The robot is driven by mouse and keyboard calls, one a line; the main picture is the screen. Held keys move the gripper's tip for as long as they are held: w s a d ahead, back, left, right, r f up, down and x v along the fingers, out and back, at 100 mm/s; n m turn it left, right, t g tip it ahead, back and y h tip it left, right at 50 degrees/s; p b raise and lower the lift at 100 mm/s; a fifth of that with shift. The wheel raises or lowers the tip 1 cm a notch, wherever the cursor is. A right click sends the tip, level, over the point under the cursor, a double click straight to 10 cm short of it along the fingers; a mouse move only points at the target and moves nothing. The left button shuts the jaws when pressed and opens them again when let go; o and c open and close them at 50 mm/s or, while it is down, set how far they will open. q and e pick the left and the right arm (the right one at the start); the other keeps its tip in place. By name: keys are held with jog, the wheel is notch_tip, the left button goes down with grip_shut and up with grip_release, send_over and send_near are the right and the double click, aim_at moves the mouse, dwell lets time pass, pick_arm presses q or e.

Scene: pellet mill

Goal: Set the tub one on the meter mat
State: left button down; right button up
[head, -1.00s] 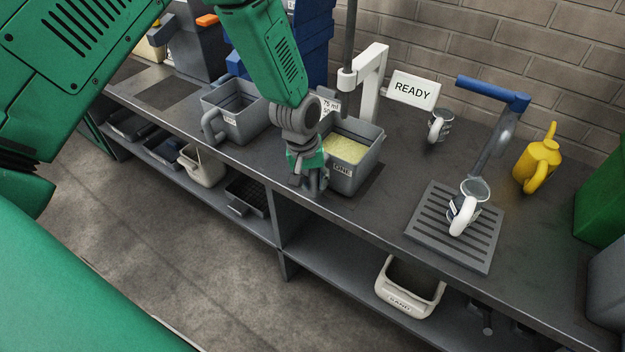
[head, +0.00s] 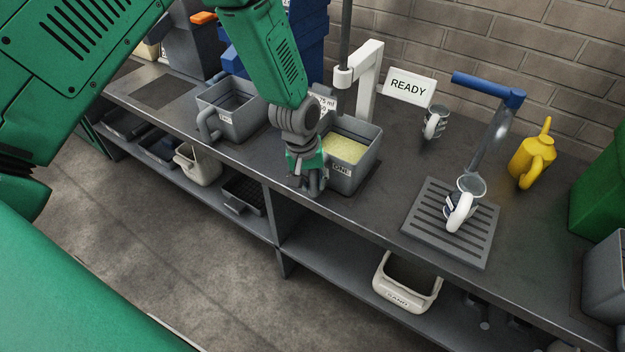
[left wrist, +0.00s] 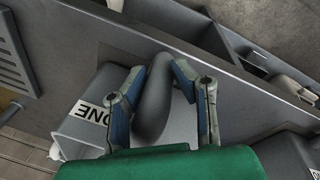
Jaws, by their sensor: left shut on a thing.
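Tub one (head: 368,160) is a grey tub labelled ONE, with yellow material inside. It stands on the counter beside the white meter stand (head: 368,80), with a dark mat (head: 371,182) showing along its right side. Whether it rests fully on the mat is hidden. My left gripper (head: 308,188) is at the tub's near left side. In the left wrist view, my left gripper (left wrist: 158,68) is shut on the grey handle (left wrist: 152,115) of tub one, whose ONE label (left wrist: 95,112) shows beside it. My right gripper is not in view.
Another grey tub (head: 240,128) stands to the left. A slatted drain plate (head: 425,225) bears a jug (head: 466,200) at the right. A READY sign (head: 408,86), small cup (head: 436,122) and yellow can (head: 531,160) are behind. Counter between tub one and the plate is clear.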

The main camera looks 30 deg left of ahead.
pick_arm(q)
jog(key=shift+w+a, duration=0.1)
jog(key=shift+a, duration=0.2)
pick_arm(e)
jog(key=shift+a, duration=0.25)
pick_arm(q)
jog(key=shift+a+f, duration=0.2)
jog(key=shift+a, duration=0.05)
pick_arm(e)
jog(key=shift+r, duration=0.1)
pick_arm(q)
jog(key=shift+d, duration=0.1)
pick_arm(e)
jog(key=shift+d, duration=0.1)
pick_arm(q)
jog(key=c, duration=1.2)
grip_release()
jog(key=shift+o, duration=0.7)
jog(key=shift+s, duration=0.2)
jog(key=o, duration=1)
jog(key=shift+o, duration=0.2)
